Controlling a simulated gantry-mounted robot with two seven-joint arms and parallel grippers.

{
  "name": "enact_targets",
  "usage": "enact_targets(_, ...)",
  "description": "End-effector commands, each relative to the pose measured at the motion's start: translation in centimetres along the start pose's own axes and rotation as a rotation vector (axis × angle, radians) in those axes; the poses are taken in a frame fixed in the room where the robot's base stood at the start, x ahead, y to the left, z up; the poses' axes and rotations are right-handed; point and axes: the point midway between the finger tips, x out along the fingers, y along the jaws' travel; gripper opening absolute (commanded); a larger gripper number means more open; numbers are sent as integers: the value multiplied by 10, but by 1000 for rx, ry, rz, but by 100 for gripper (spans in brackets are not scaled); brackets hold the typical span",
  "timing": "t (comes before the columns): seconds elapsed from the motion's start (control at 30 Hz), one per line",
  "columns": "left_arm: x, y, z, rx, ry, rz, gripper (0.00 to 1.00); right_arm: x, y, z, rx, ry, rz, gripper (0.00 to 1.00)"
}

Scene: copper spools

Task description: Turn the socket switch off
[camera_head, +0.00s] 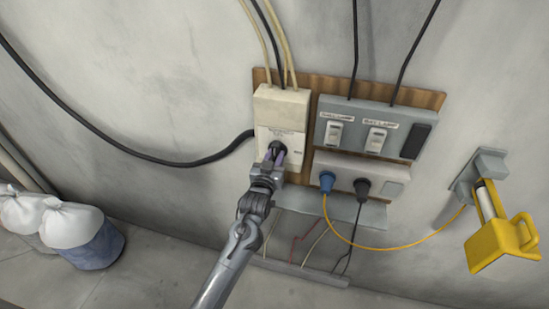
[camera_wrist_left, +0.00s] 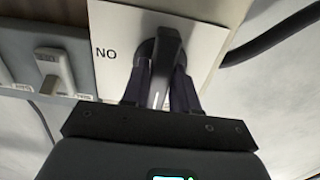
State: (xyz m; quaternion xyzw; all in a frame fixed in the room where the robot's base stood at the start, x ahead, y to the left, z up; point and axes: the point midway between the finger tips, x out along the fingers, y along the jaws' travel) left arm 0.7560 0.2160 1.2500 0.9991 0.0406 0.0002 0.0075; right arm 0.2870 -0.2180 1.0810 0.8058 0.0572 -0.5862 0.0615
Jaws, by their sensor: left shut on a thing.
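My left gripper (camera_head: 275,156) is shut on a dark rotary handle (camera_wrist_left: 166,62) on the front of a cream switch box (camera_head: 283,105). In the left wrist view the gripper's two fingers (camera_wrist_left: 160,90) lie on either side of the handle. Beside it, the letters "NO" show, which look like an upside-down "ON". A light socket strip (camera_head: 345,172) is right of the gripper, with a blue plug (camera_head: 327,181) and a black plug (camera_head: 362,187) in it. A pale square plate (camera_head: 393,188), perhaps a switch, is at its right end; its position is unclear.
A grey panel (camera_head: 352,109) above the strip has two labelled lamp switches, (camera_head: 333,133) and (camera_head: 375,139), and a dark block. Cables run up the wall.

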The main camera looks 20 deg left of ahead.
Motion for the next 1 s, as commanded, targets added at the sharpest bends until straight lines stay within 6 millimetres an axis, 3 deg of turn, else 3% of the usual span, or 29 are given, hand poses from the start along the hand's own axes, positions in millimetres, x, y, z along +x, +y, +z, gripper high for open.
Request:
enact_targets(0.03, 0, 0, 0, -3, 0, -1, 0, 0, 0, 0, -2, 0, 2, 43)
enact_targets(0.07, 0, 0, 0, -3, 0, -1, 30, 0, 1, 0, -3, 0, 2, 43)
enact_targets(0.2, 0, 0, 0, -2, 0, -1, 49, 0, 2, 0, -7, -1, 5, 43)
enact_targets(0.67, -10, 0, 1, 0, 0, -1, 49, 2, 1, 1, -4, -1, 3, 43)
enact_targets(1.0, -60, 0, 2, -2, -1, 0, 49, 9, -1, 3, 3, 0, -2, 43)
